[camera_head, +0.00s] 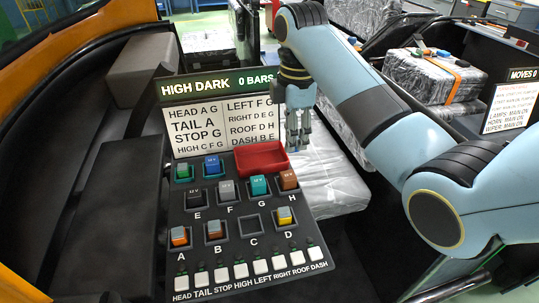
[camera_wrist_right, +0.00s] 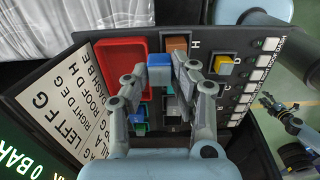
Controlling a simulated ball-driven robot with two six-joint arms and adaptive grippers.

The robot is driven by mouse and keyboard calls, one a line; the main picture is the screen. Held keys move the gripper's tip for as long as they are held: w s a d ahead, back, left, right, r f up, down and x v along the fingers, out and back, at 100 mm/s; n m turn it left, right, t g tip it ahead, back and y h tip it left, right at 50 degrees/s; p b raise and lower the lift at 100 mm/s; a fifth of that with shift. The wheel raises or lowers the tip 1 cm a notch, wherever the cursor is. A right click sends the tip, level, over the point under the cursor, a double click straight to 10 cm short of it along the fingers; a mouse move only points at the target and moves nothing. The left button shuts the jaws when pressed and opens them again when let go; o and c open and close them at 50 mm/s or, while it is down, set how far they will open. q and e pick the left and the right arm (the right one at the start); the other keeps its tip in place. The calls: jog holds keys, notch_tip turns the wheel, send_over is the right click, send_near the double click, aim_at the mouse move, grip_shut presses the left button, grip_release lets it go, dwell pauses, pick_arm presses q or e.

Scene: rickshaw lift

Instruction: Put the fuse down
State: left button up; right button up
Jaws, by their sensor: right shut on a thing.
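My right gripper (camera_head: 298,143) is above the panel's upper right, near the red tray (camera_head: 262,160). It is shut on a blue fuse, seen between the fingertips in the right wrist view (camera_wrist_right: 160,63). The fuse is held up off the panel; the fingers largely hide it in the head view. The tray looks empty in the head view. Socket C (camera_head: 250,225) is empty. Sockets A, B and D hold fuses, and a brown one (camera_head: 288,180) is in H. My left gripper (camera_wrist_right: 278,105) shows small at the right of the right wrist view; its fingers are unclear.
Green (camera_head: 183,172) and blue (camera_head: 212,166) blocks sit at the panel's upper left. A sign board (camera_head: 222,120) stands behind the panel. White switches (camera_head: 240,271) line its front edge. A plastic-wrapped seat (camera_head: 325,180) lies to the right.

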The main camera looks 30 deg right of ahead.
send_over(272, 160)
notch_tip(272, 160, down, 4)
jog(key=shift+r+b, duration=0.1)
jog(key=shift+b, duration=0.25)
jog(key=shift+f, duration=2.05)
jog(key=shift+f, duration=0.1)
jog(key=o, duration=0.5)
notch_tip(272, 160, up, 12)
jog(key=shift+r, duration=0.1)
